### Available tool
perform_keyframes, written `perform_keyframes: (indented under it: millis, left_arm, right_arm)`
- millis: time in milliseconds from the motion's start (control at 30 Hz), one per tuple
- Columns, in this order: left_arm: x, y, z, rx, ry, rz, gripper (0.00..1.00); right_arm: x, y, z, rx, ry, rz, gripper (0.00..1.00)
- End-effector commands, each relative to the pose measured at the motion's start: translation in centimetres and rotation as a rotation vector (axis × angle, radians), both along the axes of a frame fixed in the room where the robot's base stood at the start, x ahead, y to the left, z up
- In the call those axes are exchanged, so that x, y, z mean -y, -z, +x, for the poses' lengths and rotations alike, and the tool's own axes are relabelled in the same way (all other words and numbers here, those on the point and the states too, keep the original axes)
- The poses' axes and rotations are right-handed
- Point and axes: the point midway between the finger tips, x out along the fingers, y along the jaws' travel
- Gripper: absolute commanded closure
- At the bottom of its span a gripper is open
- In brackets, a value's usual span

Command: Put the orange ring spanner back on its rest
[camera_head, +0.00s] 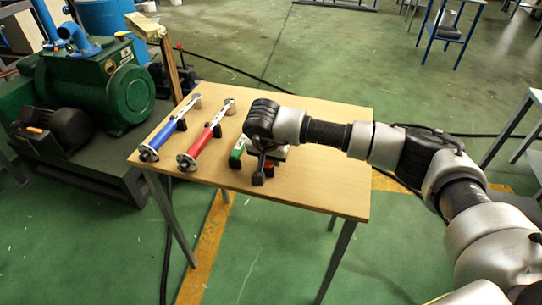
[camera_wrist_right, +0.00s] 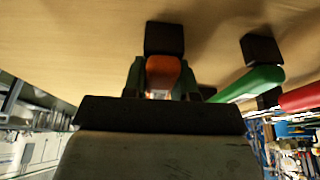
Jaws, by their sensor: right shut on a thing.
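The orange ring spanner (camera_wrist_right: 163,70) shows in the right wrist view as a short stretch of orange handle between the two fingers of my right gripper (camera_wrist_right: 165,85). The gripper is shut on it. The handle's end meets or overlaps a dark block (camera_wrist_right: 164,38) in the picture; I cannot tell whether they touch. My left gripper is out of view.
A blue spanner (camera_head: 165,133) and a red spanner (camera_head: 205,140) lie in a row left of the green one. A second dark block (camera_wrist_right: 262,48) is at the green handle's end. The table's right part is clear. A green pump (camera_head: 110,85) stands left of the table.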

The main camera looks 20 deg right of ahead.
Motion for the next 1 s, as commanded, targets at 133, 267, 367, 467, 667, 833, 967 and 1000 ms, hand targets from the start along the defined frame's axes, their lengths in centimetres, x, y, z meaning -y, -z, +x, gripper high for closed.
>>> perform_keyframes:
  millis: [133,267,367,467,667,833,967,1000]
  left_arm:
    - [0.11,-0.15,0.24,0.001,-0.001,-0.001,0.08]
    - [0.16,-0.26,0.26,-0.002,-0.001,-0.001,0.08]
    - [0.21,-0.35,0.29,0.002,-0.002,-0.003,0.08]
    - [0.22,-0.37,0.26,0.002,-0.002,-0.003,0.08]
    - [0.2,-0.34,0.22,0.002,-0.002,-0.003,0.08]
    - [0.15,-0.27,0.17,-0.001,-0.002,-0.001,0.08]
    - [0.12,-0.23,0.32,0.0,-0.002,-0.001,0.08]
    - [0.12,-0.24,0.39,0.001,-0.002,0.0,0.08]
  right_arm:
    - [0.02,0.1,0.04,0.002,0.001,0.0,1.0]
    - [0.01,0.17,0.03,0.002,0.001,0.001,1.0]
    - [0.0,0.2,0.02,0.001,0.0,0.001,1.0]
    - [0.0,0.21,0.0,0.0,0.0,0.0,1.0]
    - [0.0,0.25,-0.02,-0.001,0.0,0.001,0.53]
    - [0.0,0.24,-0.01,0.0,0.0,0.0,0.43]
    - [0.0,0.3,-0.05,-0.002,-0.001,0.0,0.43]
    - [-0.02,0.22,-0.06,-0.002,-0.001,-0.001,0.43]
